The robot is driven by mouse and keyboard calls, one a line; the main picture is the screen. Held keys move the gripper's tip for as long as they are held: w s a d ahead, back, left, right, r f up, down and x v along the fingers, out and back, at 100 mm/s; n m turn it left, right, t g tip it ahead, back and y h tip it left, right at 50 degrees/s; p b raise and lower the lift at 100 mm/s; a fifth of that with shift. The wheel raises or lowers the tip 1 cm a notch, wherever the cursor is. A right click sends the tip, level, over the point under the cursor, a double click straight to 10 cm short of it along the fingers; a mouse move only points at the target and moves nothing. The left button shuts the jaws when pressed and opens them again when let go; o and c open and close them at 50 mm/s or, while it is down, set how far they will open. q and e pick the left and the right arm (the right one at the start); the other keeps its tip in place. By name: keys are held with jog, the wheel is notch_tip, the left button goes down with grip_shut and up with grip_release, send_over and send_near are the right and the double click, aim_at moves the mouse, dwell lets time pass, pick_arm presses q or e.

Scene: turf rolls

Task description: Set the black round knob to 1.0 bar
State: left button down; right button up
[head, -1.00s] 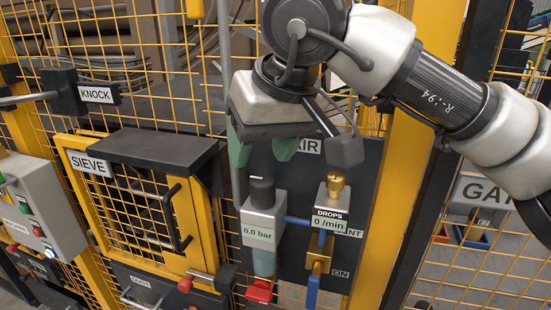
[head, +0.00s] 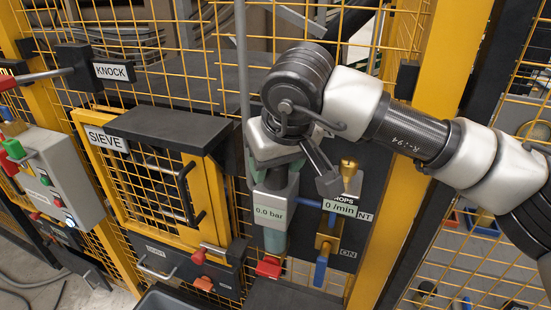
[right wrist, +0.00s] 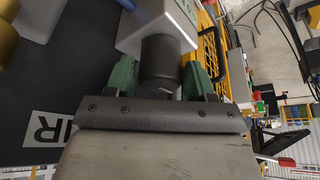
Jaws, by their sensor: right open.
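The black round knob (head: 275,179) sits on top of the grey regulator, whose display (head: 269,212) reads 0.0 bar. My right gripper (head: 274,172) is above the regulator, pointing down, with its green fingers on either side of the knob. In the right wrist view the knob (right wrist: 160,62) stands between the two open fingers of the right gripper (right wrist: 160,78). I cannot tell whether either finger touches it. The gripper hides the knob's top in the head view. My left gripper is not in view.
Right of the regulator is a drops unit with a brass knob (head: 349,165) and a display (head: 340,207) reading 0 /min. A red handle (head: 268,267) is below the regulator. The sieve door (head: 205,200) is to the left, and yellow mesh fencing surrounds the panel.

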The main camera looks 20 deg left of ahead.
jog(key=shift+w, duration=0.1)
jog(key=shift+c, duration=0.5)
jog(key=c, duration=0.6)
jog(key=shift+o, duration=0.2)
jog(key=shift+f+m+t+h+b, duration=0.15)
jog(key=shift+m+t+h+b, duration=0.25)
jog(key=shift+m+b, duration=0.95)
jog(key=m+h+b, duration=0.1)
jog(key=m, duration=0.2)
jog(key=shift+m+h, duration=0.3)
jog(key=shift+m, duration=0.05)
jog(key=m+h, duration=0.1)
jog(key=m, duration=0.1)
jog(key=shift+m, duration=0.4)
jog(key=m+h, duration=0.1)
jog(key=m, duration=0.1)
jog(key=shift+r+m, duration=0.2)
jog(key=shift+m, duration=0.2)
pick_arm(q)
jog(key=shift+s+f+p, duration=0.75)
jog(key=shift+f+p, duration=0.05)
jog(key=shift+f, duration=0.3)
pick_arm(e)
jog(key=m+h, duration=0.1)
jog(key=m, duration=0.2)
jog(key=m+g+h, duration=0.1)
jog(key=m, duration=0.1)
jog(key=shift+m, duration=0.4)
